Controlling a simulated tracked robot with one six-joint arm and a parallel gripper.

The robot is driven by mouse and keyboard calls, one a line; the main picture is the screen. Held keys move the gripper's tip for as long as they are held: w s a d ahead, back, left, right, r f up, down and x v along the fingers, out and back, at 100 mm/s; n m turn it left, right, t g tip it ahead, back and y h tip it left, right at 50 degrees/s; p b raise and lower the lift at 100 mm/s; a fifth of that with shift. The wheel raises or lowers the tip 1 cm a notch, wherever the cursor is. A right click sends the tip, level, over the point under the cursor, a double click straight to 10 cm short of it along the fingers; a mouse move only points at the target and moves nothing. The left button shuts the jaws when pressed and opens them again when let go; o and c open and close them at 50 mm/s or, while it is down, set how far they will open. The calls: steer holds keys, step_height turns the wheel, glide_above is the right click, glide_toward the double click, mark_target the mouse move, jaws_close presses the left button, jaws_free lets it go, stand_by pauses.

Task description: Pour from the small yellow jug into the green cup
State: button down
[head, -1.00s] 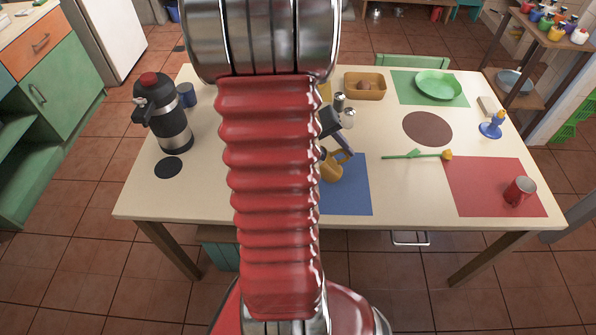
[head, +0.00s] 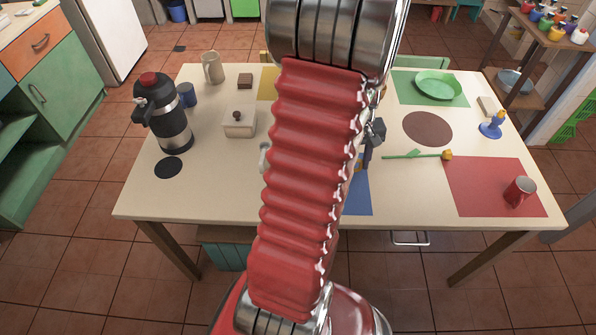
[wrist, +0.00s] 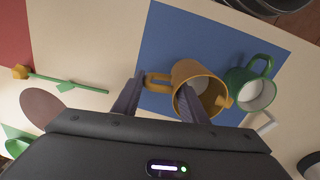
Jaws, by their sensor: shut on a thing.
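The small yellow jug (wrist: 205,72) shows in the wrist view over the blue mat (wrist: 185,30), its handle pointing left and its spout lower right. My gripper (wrist: 160,90) has one finger left of the jug near the handle and the other across its mouth; it is shut on the jug. I cannot tell whether the jug is clear of the mat. The green cup (wrist: 238,85) stands upright just right of the jug, with a pale inside.
A green utensil (head: 415,154) lies right of the blue mat; a red mug (head: 520,190) stands on the red mat (head: 480,195).

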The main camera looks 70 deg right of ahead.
steer(key=shift+s+d+f+t, duration=0.2)
steer(key=shift+s+f, duration=0.15)
steer(key=shift+f, duration=0.05)
steer(key=shift+s+d+f+t, duration=0.15)
steer(key=shift+s+f+t, duration=0.05)
steer(key=shift+s+f, duration=0.2)
steer(key=shift+w, duration=0.1)
steer(key=shift+r, duration=0.1)
steer(key=shift+r, duration=2.45)
steer(key=shift+a+m, duration=0.1)
steer(key=shift+m, duration=0.2)
